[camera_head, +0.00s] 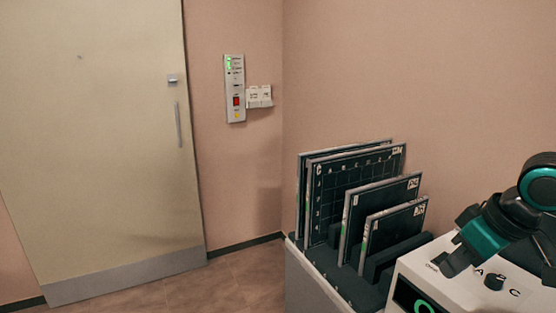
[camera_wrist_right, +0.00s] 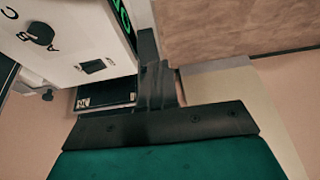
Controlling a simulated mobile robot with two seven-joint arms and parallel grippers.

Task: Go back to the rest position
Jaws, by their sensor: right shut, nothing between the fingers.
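My right gripper (camera_head: 452,263) comes in from the right edge of the head view, with a teal and black wrist. It is just in front of or over the white control box (camera_head: 520,292), near its knob; I cannot tell whether it touches. In the right wrist view the fingers of my right gripper (camera_wrist_right: 152,45) are together with nothing between them. The box's face (camera_wrist_right: 75,35) with a black knob and a dark switch shows beside them. My left gripper is in neither view.
A rack (camera_head: 318,283) holds several dark panels upright, left of the box. A beige door (camera_head: 95,140) with a handle stands at the left. A wall panel (camera_head: 235,88) with lights and a red switch is beside it. The floor (camera_head: 235,275) before the door is clear.

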